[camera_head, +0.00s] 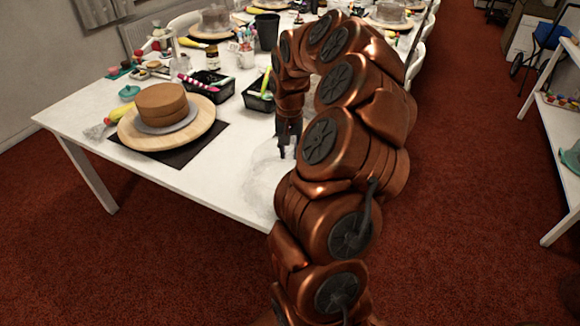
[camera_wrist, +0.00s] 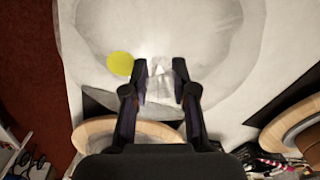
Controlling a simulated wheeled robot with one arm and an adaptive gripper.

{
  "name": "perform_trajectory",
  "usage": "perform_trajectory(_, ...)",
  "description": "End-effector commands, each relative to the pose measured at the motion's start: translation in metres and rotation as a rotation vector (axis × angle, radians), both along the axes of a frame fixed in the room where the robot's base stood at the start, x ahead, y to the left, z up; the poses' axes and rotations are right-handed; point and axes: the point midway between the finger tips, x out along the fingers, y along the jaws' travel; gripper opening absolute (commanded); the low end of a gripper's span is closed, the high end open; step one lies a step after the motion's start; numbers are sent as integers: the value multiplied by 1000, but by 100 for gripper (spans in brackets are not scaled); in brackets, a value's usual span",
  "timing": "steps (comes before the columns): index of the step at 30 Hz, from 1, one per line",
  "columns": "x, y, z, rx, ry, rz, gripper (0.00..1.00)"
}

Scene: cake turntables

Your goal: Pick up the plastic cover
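The clear plastic cover (camera_head: 262,180) sits on the near right part of the white table, partly hidden by my arm. It is see-through and hard to outline. In the wrist view the cover (camera_wrist: 215,45) is a wide, pale, round dome with a small clear knob (camera_wrist: 159,78) near its middle. My gripper (camera_head: 287,150) points down over the cover. In the wrist view the gripper (camera_wrist: 159,64) has its two black fingers apart, one on each side of the knob, with gaps visible. I cannot tell how deep the fingertips reach beside it.
A brown cake (camera_head: 161,104) stands on a wooden turntable (camera_head: 140,138) over a dark mat (camera_head: 200,148) to the left. Black trays (camera_head: 222,90) with tools lie behind. A yellow disc (camera_wrist: 120,64) shows beside the left finger. Red carpet (camera_head: 480,200) is open at right, before a white shelf (camera_head: 556,150).

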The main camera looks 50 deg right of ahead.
Motion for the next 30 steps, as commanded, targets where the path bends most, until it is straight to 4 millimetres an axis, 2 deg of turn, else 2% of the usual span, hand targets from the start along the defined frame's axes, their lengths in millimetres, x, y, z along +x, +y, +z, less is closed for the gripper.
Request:
perform_trajectory(1, 0, 0, 0, 0, 0, 0, 18)
perform_trajectory(6, 0, 0, 0, 0, 0, 0, 1)
perform_trajectory(17, 0, 0, 2, 0, 0, 0, 0)
perform_trajectory(28, 0, -1, 34, -4, -2, -2, 0)
perform_trajectory(30, 3, 6, 36, -2, 0, 2, 0)
